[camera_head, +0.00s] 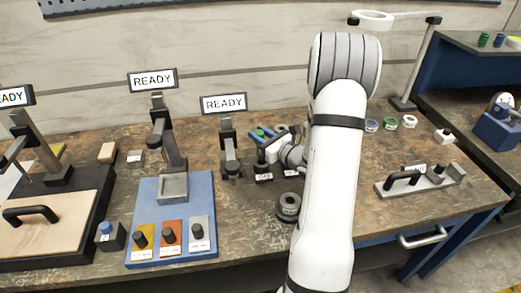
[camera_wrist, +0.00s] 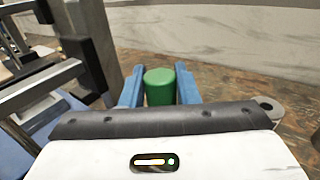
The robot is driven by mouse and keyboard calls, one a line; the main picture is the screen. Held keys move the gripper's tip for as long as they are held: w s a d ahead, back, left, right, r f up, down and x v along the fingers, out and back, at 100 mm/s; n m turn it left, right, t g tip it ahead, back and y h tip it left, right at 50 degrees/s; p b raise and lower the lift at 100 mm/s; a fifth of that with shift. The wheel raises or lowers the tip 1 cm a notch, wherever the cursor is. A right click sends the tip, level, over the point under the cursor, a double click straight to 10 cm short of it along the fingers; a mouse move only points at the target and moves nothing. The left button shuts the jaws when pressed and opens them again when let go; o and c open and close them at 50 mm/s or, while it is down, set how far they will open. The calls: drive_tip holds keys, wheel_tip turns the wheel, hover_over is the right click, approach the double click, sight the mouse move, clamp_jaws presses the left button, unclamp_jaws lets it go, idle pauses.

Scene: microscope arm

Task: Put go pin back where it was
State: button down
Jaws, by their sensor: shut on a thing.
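In the wrist view, a green cylinder (camera_wrist: 160,87), which looks like the go pin, stands between the two blue fingers of my gripper (camera_wrist: 159,92). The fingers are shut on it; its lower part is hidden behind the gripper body. In the head view, my gripper (camera_head: 262,134) reaches left from behind the white arm, low over the workbench and right of the middle READY stand. A bit of green shows at its blue fingers. Small dark blocks with white labels (camera_head: 264,177) sit just below it. I cannot tell which is the pin's place.
A READY stand (camera_head: 229,160) is close left of my gripper. A dark round part (camera_head: 288,206) lies in front. A blue fixture (camera_head: 172,215) with three knobs stands left. Coloured rings (camera_head: 391,123) and a grey plate with a handle (camera_head: 420,182) lie right of my arm.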

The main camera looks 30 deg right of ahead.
drive_tip(key=shift+s+d+f, duration=0.1)
drive_tip(key=shift+d+f, duration=0.05)
drive_tip(key=shift+f, duration=1.15)
drive_tip(key=shift+s+d+f, duration=0.1)
drive_tip(key=shift+f, duration=1.2)
drive_tip(key=shift+f, duration=0.1)
drive_tip(key=shift+f, duration=0.15)
drive_tip(key=c, duration=1.1)
unclamp_jaws()
drive_tip(key=shift+r, duration=0.3)
drive_tip(key=b+v, duration=0.1)
drive_tip(key=v, duration=1.1)
drive_tip(key=shift+b, duration=0.35)
